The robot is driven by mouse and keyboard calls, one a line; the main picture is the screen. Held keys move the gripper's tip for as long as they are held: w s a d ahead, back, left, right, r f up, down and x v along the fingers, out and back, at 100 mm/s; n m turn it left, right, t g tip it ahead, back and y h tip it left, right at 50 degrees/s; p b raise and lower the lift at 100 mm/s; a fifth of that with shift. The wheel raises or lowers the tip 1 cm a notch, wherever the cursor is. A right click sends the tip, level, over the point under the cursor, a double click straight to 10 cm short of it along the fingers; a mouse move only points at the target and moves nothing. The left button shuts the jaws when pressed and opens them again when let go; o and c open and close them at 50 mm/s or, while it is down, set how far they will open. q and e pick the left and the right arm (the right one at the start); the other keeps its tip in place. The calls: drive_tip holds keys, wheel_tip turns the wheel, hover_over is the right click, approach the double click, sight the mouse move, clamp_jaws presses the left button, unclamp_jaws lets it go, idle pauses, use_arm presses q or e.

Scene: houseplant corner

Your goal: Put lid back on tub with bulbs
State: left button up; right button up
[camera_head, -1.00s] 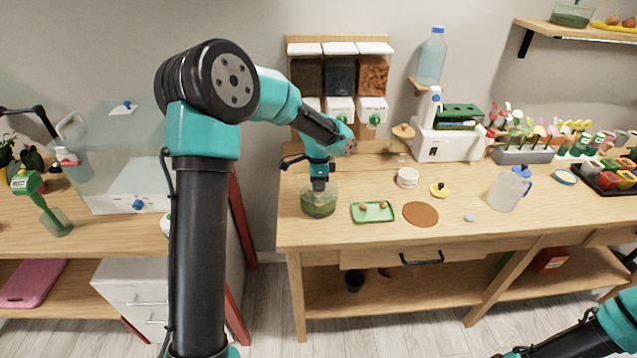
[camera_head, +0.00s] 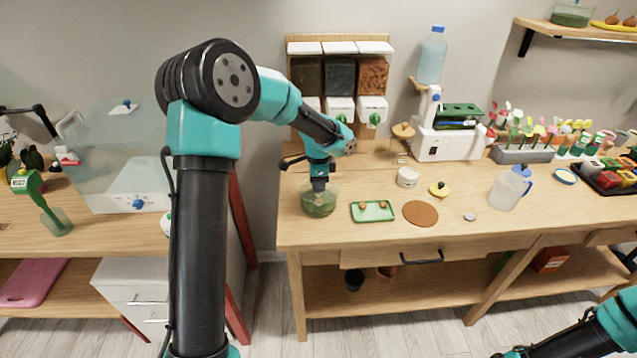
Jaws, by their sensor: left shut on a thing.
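A clear tub (camera_head: 319,205) with green contents stands at the left end of the wooden bench. My left gripper (camera_head: 319,186) points straight down at the tub's mouth. It is shut on what seems to be the tub's lid, which is see-through and mostly hidden by the gripper. I cannot tell whether the lid touches the rim all round. Bulbs inside the tub are too small to make out. My right arm enters at the lower right, and its gripper is out of view.
A green tray (camera_head: 358,217) with small brown bulbs lies right of the tub. Dispensers (camera_head: 340,76) stand behind. The front middle of the bench is clear.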

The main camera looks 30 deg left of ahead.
idle(0.4)
use_arm(q)
drive_tip(key=o, duration=1.5)
drive_tip(key=shift+c, duration=0.2)
drive_tip(key=shift+r, duration=3.5)
drive_tip(key=shift+c, duration=0.2)
clamp_jaws()
drive_tip(key=shift+f, duration=2.65)
